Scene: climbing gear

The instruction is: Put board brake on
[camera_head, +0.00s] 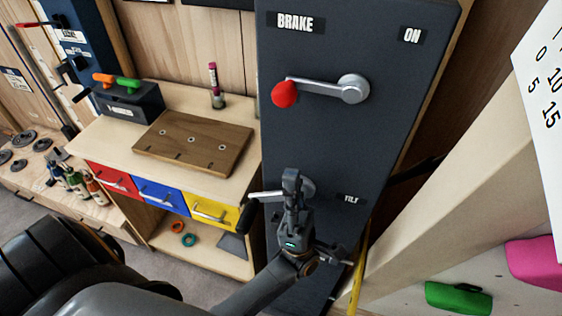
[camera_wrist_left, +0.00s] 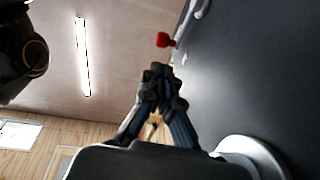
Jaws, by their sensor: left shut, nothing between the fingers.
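The brake lever (camera_head: 322,89) is silver with a red knob (camera_head: 285,94), mounted on a dark panel (camera_head: 340,150). It points left, roughly level, below the "BRAKE" label (camera_head: 295,22). The "ON" label (camera_head: 411,35) is at the panel's upper right. My left gripper (camera_head: 291,178) is shut and empty, pointing up in front of the panel, well below the lever and apart from it. In the left wrist view the gripper (camera_wrist_left: 157,72) shows with the red knob (camera_wrist_left: 165,40) beyond its tips. My right gripper is not in view.
A second lever with a dark handle (camera_head: 262,197) sits behind my left gripper, near a "TILT" label (camera_head: 350,199). A wooden bench with a brown board (camera_head: 193,140) and coloured drawers stands left. A pale slanted beam (camera_head: 450,170) is on the right.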

